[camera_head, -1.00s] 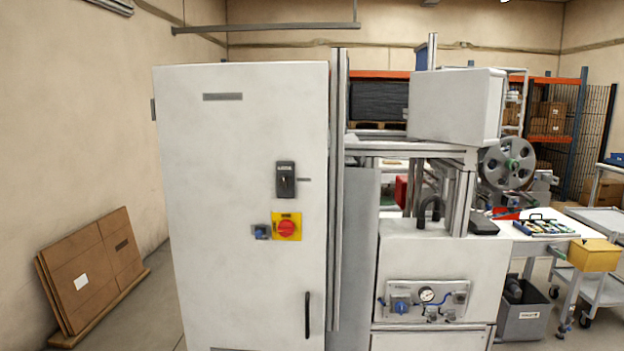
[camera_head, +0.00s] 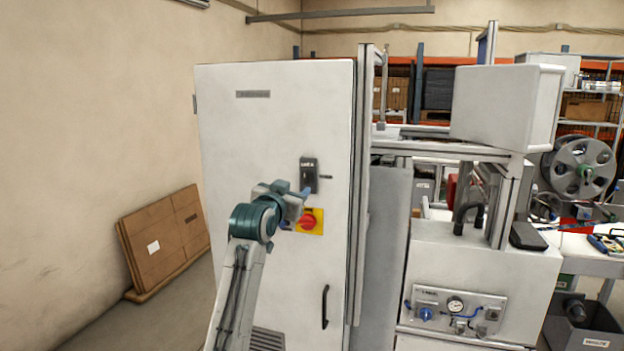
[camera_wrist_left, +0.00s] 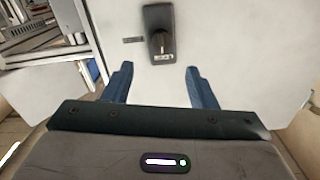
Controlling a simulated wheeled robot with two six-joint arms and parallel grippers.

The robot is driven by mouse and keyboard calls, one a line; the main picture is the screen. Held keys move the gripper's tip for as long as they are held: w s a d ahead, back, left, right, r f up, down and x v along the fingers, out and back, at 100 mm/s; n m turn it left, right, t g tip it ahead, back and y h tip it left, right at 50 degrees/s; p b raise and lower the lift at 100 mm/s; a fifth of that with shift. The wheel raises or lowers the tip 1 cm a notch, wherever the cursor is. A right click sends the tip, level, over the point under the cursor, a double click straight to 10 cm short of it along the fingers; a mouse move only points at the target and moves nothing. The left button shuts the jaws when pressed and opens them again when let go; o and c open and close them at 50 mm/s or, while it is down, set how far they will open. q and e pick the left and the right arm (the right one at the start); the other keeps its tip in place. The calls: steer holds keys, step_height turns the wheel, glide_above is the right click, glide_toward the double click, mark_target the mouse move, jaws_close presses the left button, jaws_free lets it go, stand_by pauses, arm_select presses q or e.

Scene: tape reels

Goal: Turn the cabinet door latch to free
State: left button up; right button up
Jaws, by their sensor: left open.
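The black cabinet door latch (camera_head: 309,174) is on the upper right of the white cabinet door (camera_head: 270,130). It also shows at the top of the left wrist view (camera_wrist_left: 159,34), upside down, with its raised knob facing me. My left gripper (camera_head: 303,194) is just below and in front of the latch in the head view. In the left wrist view its two blue fingers (camera_wrist_left: 158,70) are spread apart with nothing between them, and the latch lies beyond the tips. The gap between fingertips and latch is hard to judge. My right gripper is out of view.
A red knob on a yellow plate (camera_head: 316,226) sits below the latch, partly hidden by my left gripper. A black door handle (camera_head: 325,306) is lower down. A metal post (camera_head: 366,200) and a machine (camera_head: 480,270) stand to the right. Flat cardboard (camera_head: 165,240) leans on the left wall.

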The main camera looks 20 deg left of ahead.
mark_target(305, 179)
arm_select(q)
steer(key=w+p, duration=0.2)
steer(key=w, duration=0.3)
steer(key=shift+a+r, duration=0.1)
steer(key=w, duration=0.1)
steer(key=w+p, duration=0.1)
steer(key=w, duration=0.1)
steer(key=shift+w+d, duration=0.2)
steer(key=shift+d, duration=0.05)
steer(key=shift+w+a+f+p, duration=0.1)
steer(key=shift+w+f+p, duration=0.1)
steer(key=shift+w+p, duration=0.4)
steer(key=shift+w, duration=0.15)
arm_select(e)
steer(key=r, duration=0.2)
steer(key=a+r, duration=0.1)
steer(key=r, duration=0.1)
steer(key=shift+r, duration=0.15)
arm_select(q)
steer(key=c, duration=1)
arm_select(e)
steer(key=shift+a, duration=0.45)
